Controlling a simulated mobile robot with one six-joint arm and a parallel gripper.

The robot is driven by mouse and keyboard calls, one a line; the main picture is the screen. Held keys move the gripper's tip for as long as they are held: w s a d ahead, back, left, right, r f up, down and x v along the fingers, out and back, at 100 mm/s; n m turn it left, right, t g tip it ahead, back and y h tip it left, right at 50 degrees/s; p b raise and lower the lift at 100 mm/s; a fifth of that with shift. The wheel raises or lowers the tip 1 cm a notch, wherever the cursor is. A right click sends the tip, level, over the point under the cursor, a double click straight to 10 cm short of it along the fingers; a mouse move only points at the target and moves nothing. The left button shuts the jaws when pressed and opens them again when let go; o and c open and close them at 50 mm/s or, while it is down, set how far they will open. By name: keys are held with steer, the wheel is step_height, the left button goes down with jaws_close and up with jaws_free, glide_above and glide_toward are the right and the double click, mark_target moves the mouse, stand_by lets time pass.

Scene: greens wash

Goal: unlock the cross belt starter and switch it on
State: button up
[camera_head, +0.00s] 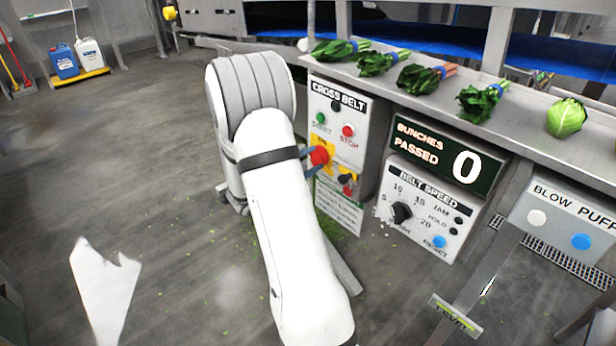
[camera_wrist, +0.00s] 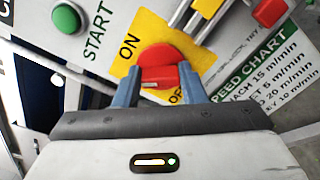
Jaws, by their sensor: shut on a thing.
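The CROSS BELT starter panel (camera_head: 359,105) stands right of my arm in the head view. Its red rotary knob (camera_head: 319,155) sits on a yellow ON/OFF plate (camera_wrist: 126,44). In the wrist view the knob (camera_wrist: 158,66) is between the two blue fingers of my gripper (camera_wrist: 160,86), which is shut on it. Part of OFF is hidden by a finger. Grey metal bars (camera_wrist: 184,14) and a yellow piece (camera_wrist: 207,7) lie just beyond the knob. A small yellow, red and black fitting (camera_head: 346,181) is lower on the panel; I cannot tell whether it is a lock.
Green START (camera_head: 320,118) and red STOP (camera_head: 348,131) buttons are above the knob. A speed chart (camera_head: 338,207) is below. The BELT SPEED panel (camera_head: 425,212) and bunches counter (camera_head: 440,155) are to the right. Greens lie on the ledge above. Floor at left is mostly clear.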

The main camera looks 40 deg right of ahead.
steer(key=m+b, duration=0.2)
steer(key=b, duration=0.2)
steer(key=m+b, duration=0.3)
steer(key=b, duration=0.2)
steer(key=shift+s+d+f+b, duration=0.1)
steer(key=shift+f+b, duration=0.2)
steer(key=shift+f, duration=0.1)
steer(key=m+b, duration=0.2)
steer(key=b, duration=0.1)
steer(key=shift+r+b, duration=0.2)
steer(key=shift+b, duration=0.15)
steer(key=shift+r+m, duration=0.15)
steer(key=shift+m, duration=0.15)
steer(key=o, duration=1)
steer(key=a, duration=0.5)
steer(key=a+p, duration=0.1)
steer(key=a, duration=0.1)
steer(key=shift+s+a, duration=0.3)
steer(key=shift+a, duration=0.1)
